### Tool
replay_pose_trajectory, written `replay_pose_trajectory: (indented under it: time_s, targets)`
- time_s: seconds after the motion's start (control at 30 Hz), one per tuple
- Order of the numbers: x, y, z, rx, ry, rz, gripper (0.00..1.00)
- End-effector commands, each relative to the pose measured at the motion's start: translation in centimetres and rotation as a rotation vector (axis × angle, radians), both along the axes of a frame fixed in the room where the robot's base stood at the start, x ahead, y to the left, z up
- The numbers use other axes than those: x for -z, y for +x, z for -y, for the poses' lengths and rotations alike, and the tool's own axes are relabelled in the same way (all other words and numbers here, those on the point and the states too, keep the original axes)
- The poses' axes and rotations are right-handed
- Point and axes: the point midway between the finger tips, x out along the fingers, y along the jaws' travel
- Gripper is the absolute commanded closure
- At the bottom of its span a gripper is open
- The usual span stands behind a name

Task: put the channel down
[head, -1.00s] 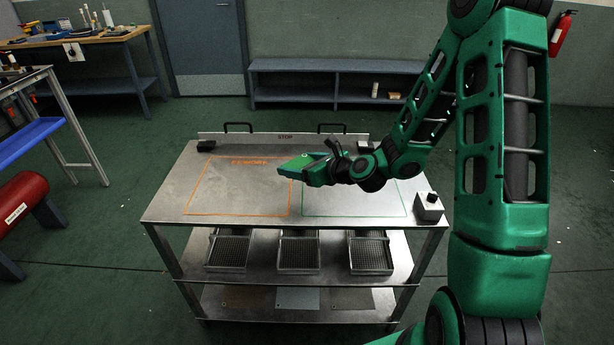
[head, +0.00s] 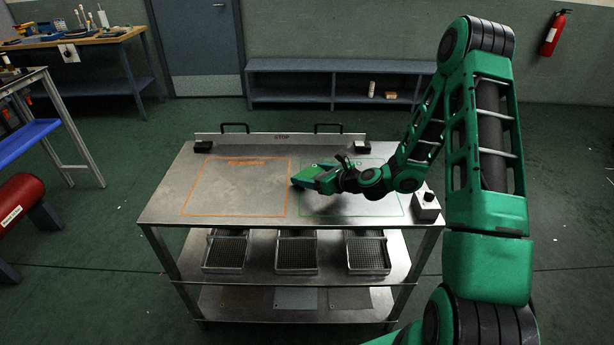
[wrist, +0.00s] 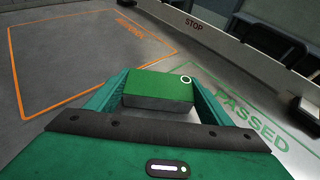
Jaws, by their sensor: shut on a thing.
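My gripper (head: 314,180) is shut on the channel, a short block with a green top and grey side. The channel shows between the fingers in the wrist view (wrist: 158,88), with a small white ring near one corner of its top. In the head view the channel (head: 303,177) is at the left edge of the green-outlined area (head: 352,213), low over the steel table top (head: 240,180). I cannot tell whether it touches the table. The green area reads PASSED (wrist: 252,118) in the wrist view.
An orange-outlined area (head: 235,187) lies clear to the left. A raised back rail (head: 280,138) marked STOP runs along the far edge. Black blocks (head: 203,146) sit near the back. Mesh trays (head: 296,253) stand below.

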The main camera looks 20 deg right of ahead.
Motion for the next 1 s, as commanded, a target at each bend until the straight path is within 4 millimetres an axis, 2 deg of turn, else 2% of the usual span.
replay_pose_trajectory:
  time_s: [0.3, 0.33, 0.4, 0.77, 1.0]
  targets:
    - [0.1, 0.0, 0.0, 0.0, 0.0, 0.0, 0.56]
    - [0.2, 0.0, 0.0, 0.0, 0.0, 0.0, 0.24]
    - [0.2, 0.0, 0.0, 0.0, -0.001, 0.0, 0.07]
    - [-0.1, 0.0, 0.0, 0.0, 0.0, 0.001, 0.07]
    - [-1.3, -2.7, 1.5, 0.005, 0.001, -0.001, 0.07]
